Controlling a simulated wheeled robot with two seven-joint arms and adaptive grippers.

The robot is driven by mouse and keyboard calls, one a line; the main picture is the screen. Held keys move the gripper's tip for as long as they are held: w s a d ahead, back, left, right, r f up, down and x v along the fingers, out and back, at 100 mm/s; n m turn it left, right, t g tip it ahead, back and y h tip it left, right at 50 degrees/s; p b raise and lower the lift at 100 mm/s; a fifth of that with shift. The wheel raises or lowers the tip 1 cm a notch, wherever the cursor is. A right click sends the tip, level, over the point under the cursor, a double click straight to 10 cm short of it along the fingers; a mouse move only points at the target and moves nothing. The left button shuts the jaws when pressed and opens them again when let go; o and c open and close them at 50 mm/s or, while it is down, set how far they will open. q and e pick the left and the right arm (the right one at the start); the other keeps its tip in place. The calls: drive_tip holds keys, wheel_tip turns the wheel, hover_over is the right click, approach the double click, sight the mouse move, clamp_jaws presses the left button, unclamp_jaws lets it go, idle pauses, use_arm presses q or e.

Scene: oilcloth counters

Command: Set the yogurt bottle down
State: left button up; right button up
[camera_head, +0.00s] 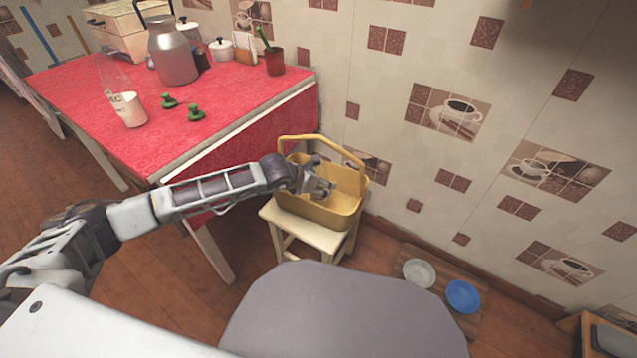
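My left gripper (322,182) reaches over the yellow basket (327,222), which stands on a small pale stool (318,238). The fingers are inside the outline of the basket's opening, below its raised handle. They are too small to tell whether they are open or shut. I cannot make out a yogurt bottle in them or in the basket, and the gripper hides part of the basket's inside. A white container with dark lettering (129,109) stands on the red table; I cannot tell whether it is the yogurt bottle. My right gripper is not in view.
The red oilcloth table (225,108) holds a metal milk can (173,55), two small green objects (196,113), a dark red cup (275,62) and white pots. A white bowl (419,273) and a blue bowl (462,296) sit on the floor by the tiled wall.

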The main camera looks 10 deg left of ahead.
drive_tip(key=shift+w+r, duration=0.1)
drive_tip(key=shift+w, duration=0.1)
use_arm(q)
drive_tip(key=shift+r, duration=0.2)
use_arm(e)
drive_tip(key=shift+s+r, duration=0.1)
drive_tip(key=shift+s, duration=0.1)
use_arm(q)
drive_tip(key=p+v, duration=0.1)
drive_tip(key=v, duration=0.3)
drive_tip(key=shift+s+a+r+p, duration=0.15)
drive_tip(key=shift+a+r+p, duration=0.05)
drive_tip(key=shift+p, duration=0.2)
drive_tip(key=shift+p+v, duration=0.9)
drive_tip(key=shift+v, duration=2.8)
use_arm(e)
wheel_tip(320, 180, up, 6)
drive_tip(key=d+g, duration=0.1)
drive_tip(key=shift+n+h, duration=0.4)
use_arm(q)
drive_tip(key=shift+d, duration=0.1)
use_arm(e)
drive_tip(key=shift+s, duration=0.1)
